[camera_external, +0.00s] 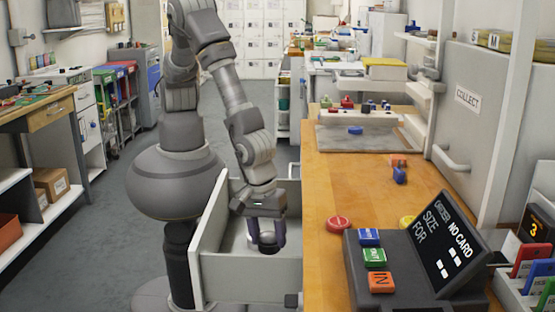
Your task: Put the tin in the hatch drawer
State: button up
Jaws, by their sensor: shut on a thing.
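A grey drawer (208,246) stands open at the left side of the wooden counter. My gripper (266,243) points down inside the drawer, between its walls. Its dark fingers are shut on the tin (267,239), a small greyish thing that shows only in part between them. The wrist and fingers hide much of the tin. I cannot tell whether the tin touches the drawer floor.
The wooden counter (345,185) is right of the drawer. On it are a dark order sign (447,240), coloured buttons, a red disc (339,223), a yellow disc (407,222) and small blue and orange things.

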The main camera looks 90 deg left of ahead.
aim_at(262, 235)
notch_tip(262, 235, down, 7)
jog(key=shift+r+b, duration=0.2)
jog(key=shift+b, duration=1.05)
jog(key=shift+f, duration=0.15)
jog(key=o, duration=1.1)
jog(key=shift+c, duration=0.2)
jog(key=r+p, duration=0.1)
jog(key=r, duration=0.3)
jog(key=s+r+p, duration=0.1)
jog(key=r+p, duration=0.1)
jog(key=r, duration=0.2)
jog(key=r+p, duration=0.2)
jog(key=r, duration=0.2)
jog(key=shift+s+a+r, duration=0.15)
jog(key=shift+s+a, duration=0.1)
